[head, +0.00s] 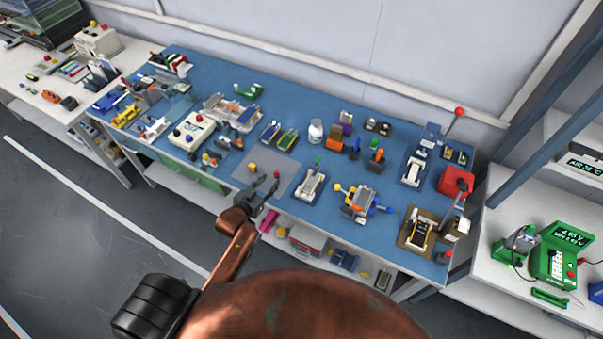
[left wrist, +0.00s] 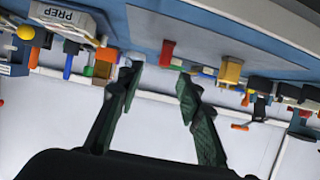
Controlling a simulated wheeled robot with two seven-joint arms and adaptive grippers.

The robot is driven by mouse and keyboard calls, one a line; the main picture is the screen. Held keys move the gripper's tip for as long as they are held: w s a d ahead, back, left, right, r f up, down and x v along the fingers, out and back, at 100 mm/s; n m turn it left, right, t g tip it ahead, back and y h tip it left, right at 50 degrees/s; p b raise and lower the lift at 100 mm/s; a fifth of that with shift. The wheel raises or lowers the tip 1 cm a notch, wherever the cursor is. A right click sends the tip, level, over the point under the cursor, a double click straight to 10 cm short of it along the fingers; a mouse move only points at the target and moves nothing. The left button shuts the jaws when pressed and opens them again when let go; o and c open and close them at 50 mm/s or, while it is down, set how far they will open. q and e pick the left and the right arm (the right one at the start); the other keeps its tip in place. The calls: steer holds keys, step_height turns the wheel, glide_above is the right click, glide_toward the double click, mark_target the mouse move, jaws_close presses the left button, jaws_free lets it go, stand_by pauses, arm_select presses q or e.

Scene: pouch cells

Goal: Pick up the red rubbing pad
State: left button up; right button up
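A small upright red piece (head: 277,175), which looks like the red rubbing pad, stands at the right part of a grey mat (head: 240,172) on the blue bench. In the left wrist view a red block (left wrist: 167,53), seemingly the same piece, shows beyond the gap between the fingers. My left gripper (head: 267,188) is at the front edge of the mat, close to the red piece. In the left wrist view its dark green fingers (left wrist: 158,78) are apart with nothing between them. Whether a finger touches the piece cannot be told. My right gripper is out of view.
A yellow block (head: 252,166) stands left of the red piece. A white-topped fixture (head: 311,184) is close on the right, and a grey-and-yellow device (head: 358,200) beyond it. A larger red block (head: 456,181) is at the right end. The shelf below holds boxes.

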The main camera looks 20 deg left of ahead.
mark_target(276, 172)
arm_select(q)
steer(key=x, duration=0.8)
steer(key=shift+a+r, duration=0.1)
steer(key=shift+a, duration=0.2)
steer(key=shift+c, duration=0.6)
jaws_close()
